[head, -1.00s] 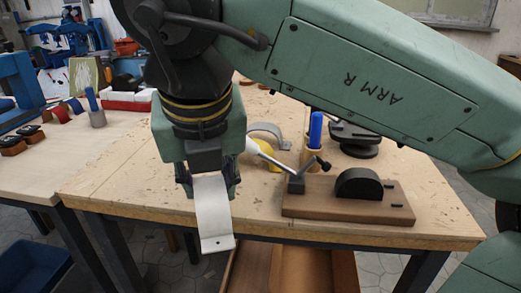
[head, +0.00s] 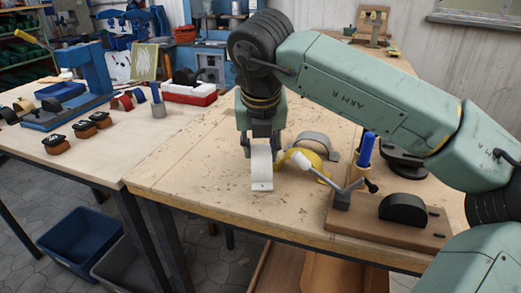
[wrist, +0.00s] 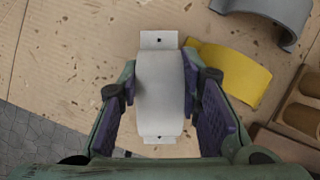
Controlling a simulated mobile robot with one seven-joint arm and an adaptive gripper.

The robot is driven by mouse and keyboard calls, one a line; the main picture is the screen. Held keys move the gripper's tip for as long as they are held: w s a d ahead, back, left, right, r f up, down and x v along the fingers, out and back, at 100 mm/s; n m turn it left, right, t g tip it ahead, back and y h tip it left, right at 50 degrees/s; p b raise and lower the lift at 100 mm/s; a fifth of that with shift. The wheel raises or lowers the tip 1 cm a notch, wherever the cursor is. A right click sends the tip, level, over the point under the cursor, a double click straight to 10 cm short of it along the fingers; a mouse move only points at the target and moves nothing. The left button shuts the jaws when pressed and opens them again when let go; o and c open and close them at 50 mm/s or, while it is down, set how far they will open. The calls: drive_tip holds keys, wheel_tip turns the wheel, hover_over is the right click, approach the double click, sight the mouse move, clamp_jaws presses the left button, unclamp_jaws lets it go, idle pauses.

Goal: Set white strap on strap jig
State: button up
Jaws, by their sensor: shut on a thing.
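My gripper (head: 261,143) is shut on the white strap (head: 261,168), a curved band with a flat, holed tab at each end. The wrist view shows the strap (wrist: 160,88) between the two fingers, its ends pointing up and down in the picture. In the head view it hangs below the fingers over the bench; whether it touches the top is unclear. The form is bare. My gripper is left of the jig.
A yellow strap (head: 305,160) and a grey strap (head: 316,140) lie just right of my gripper, behind the lever. A blue-handled tool (head: 367,150) stands behind the jig. The bench top (head: 190,165) is clear to the left. A blue crate (head: 80,240) is on the floor.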

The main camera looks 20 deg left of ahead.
drive_tip(key=shift+f, duration=1.1)
drive_tip(key=shift+f, duration=0.25)
drive_tip(key=o, duration=0.6)
drive_tip(key=shift+r, duration=0.1)
